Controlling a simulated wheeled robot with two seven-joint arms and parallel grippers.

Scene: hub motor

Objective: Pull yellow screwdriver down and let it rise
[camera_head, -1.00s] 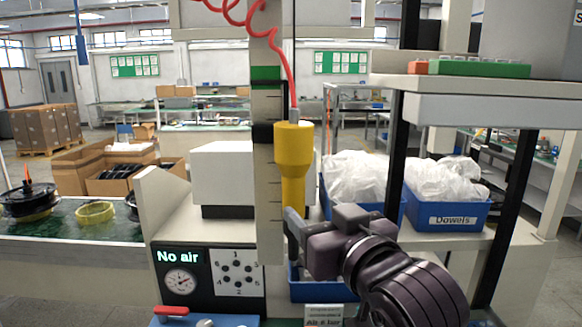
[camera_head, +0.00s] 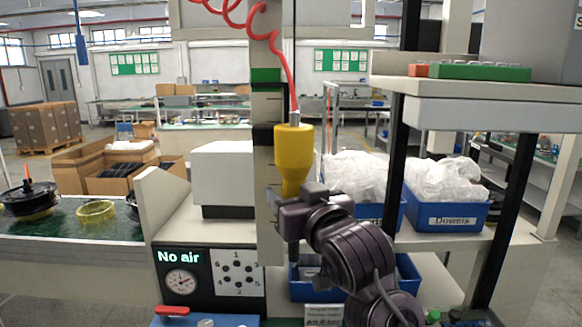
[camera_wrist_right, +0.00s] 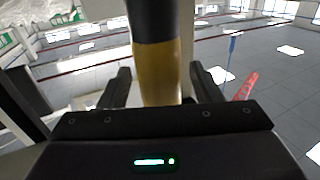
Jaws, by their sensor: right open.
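The yellow screwdriver (camera_head: 294,150) hangs upright from a cable with a red coiled air hose beside the grey post. My right gripper (camera_head: 281,200) is at its lower part, and the wrist hides the bottom of the tool. In the right wrist view the screwdriver (camera_wrist_right: 160,72) stands between the two spread fingers of the right gripper (camera_wrist_right: 163,88). The fingers are open, with a visible gap on each side of the yellow body. The left gripper is not in view.
A blue bin labelled Dowels (camera_head: 452,216) and another blue bin sit on the shelf at right. A panel reading "No air" (camera_head: 208,285) with a gauge is below left. A white box (camera_head: 222,175) stands left of the post. A shelf post (camera_head: 404,170) rises right of my arm.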

